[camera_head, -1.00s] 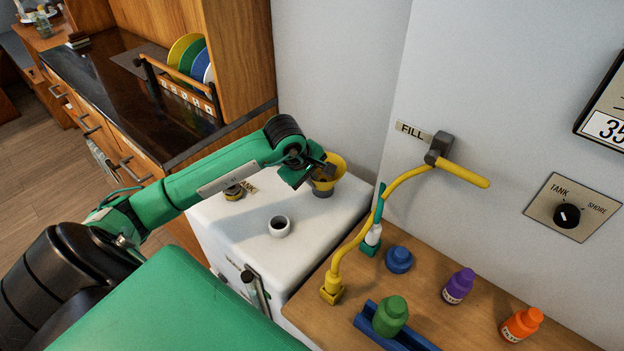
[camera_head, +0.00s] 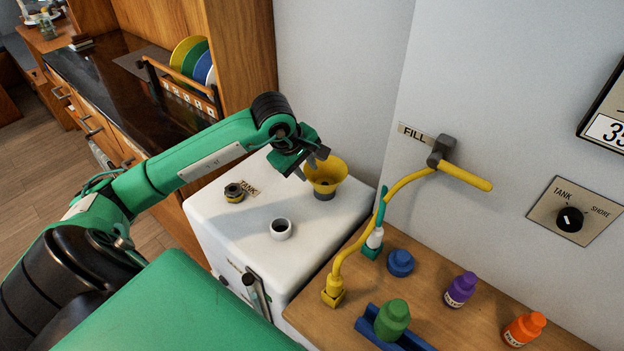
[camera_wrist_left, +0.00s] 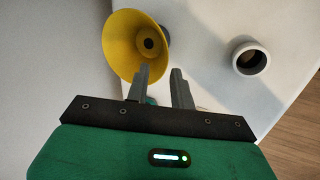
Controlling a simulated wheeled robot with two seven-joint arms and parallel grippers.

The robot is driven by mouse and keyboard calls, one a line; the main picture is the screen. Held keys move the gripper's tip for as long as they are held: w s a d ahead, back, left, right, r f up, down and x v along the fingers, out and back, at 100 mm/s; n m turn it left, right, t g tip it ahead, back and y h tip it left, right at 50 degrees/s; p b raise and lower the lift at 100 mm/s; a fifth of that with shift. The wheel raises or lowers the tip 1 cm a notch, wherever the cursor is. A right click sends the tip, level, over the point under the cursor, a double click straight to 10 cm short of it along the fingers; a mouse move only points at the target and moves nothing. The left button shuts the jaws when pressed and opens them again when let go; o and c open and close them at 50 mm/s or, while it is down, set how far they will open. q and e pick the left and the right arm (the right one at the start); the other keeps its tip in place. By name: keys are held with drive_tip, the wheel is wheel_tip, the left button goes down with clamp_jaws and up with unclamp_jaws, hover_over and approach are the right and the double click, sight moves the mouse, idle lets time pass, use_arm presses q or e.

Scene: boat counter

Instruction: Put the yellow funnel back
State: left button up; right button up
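The yellow funnel (camera_head: 326,175) stands upright on the white tank's top, near its back right corner, with a dark grey base under it. It also shows in the left wrist view (camera_wrist_left: 133,45), with its wide mouth facing the camera. My left gripper (camera_head: 309,168) is just above and left of the funnel in the head view. In the left wrist view its two fingers (camera_wrist_left: 160,86) are apart with nothing between them, and the left finger overlaps the funnel's rim. I cannot tell whether it touches. My right gripper is not in view.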

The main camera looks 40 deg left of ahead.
use_arm(q)
drive_tip(key=v, duration=0.5)
drive_tip(key=shift+s+r, duration=0.1)
drive_tip(key=shift+r, duration=0.15)
drive_tip(key=shift+f, duration=0.1)
